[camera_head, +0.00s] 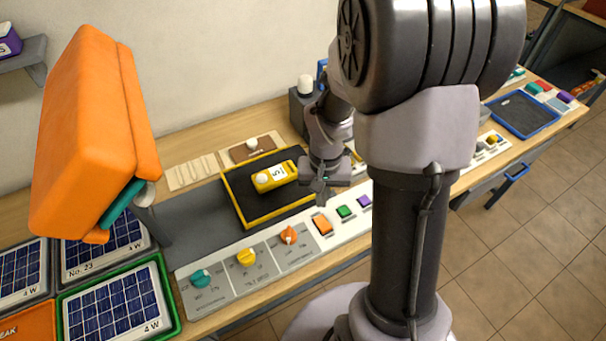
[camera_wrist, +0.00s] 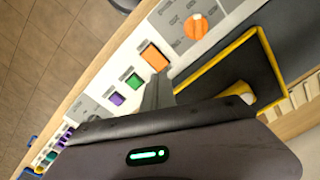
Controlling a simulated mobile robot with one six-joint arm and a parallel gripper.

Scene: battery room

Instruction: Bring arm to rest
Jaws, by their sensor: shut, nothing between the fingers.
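My arm rises large through the middle of the head view, with its wrist bent down over the workbench. My gripper (camera_head: 322,196) points down above the bench, by the right end of a yellow-rimmed black tray (camera_head: 238,208). In the wrist view my gripper (camera_wrist: 157,90) shows shut fingers with nothing between them. A yellow device (camera_head: 275,176) with a label lies in the tray, apart from the gripper. In the wrist view the yellow tray rim (camera_wrist: 222,60) is right of the fingers. My arm hides part of the bench.
A control strip along the front edge has teal (camera_head: 201,278), yellow (camera_head: 246,257) and orange (camera_head: 289,235) knobs, then orange (camera_head: 322,224) and green (camera_head: 344,211) buttons. An orange lamp-like body (camera_head: 85,140) stands at left above solar panels (camera_head: 116,304). A blue tray (camera_head: 523,114) lies far right.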

